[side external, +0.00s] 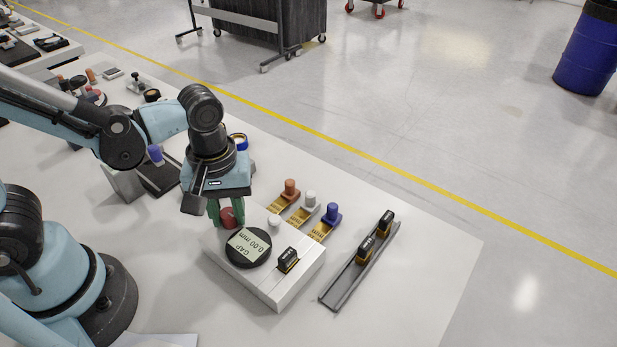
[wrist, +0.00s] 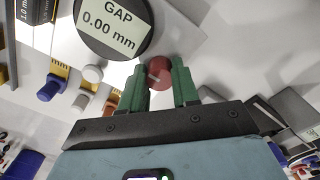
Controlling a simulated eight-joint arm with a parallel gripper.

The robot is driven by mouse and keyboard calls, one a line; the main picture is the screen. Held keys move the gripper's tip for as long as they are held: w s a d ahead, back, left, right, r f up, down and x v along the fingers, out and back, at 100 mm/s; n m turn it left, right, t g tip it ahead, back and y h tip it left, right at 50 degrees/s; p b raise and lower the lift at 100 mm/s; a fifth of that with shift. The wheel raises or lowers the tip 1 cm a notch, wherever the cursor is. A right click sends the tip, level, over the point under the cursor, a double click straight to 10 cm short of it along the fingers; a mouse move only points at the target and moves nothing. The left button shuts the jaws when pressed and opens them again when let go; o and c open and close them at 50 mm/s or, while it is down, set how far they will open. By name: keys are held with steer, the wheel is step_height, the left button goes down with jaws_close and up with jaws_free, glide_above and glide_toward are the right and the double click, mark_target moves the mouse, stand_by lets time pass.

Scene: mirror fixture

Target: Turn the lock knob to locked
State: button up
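The red lock knob (side external: 228,217) stands at the edge of the white fixture (side external: 270,290), beside the round black gauge (side external: 240,260) whose display reads GAP 0.00 mm. In the wrist view the knob (wrist: 159,72) is round with a pale line on its face. My gripper (side external: 225,214) points down at the knob. Its green fingers (wrist: 160,82) flank the knob in the wrist view, one on each side, and appear to touch it. The fingers hide part of the knob's sides. I see no lock markings.
A white knob (side external: 274,221) stands near the gauge. Orange, white and blue knobs (side external: 331,214) on yellow-marked strips lie behind the fixture. A black block (side external: 288,260) sits on the fixture. A grey rail (side external: 345,285) with two black blocks lies right; the table beyond is clear.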

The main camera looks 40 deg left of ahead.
jaws_close()
steer(key=shift+m, duration=1.5)
steer(key=o, duration=0.6)
jaws_free()
steer(key=shift+o, duration=0.2)
steer(key=shift+d, duration=0.1)
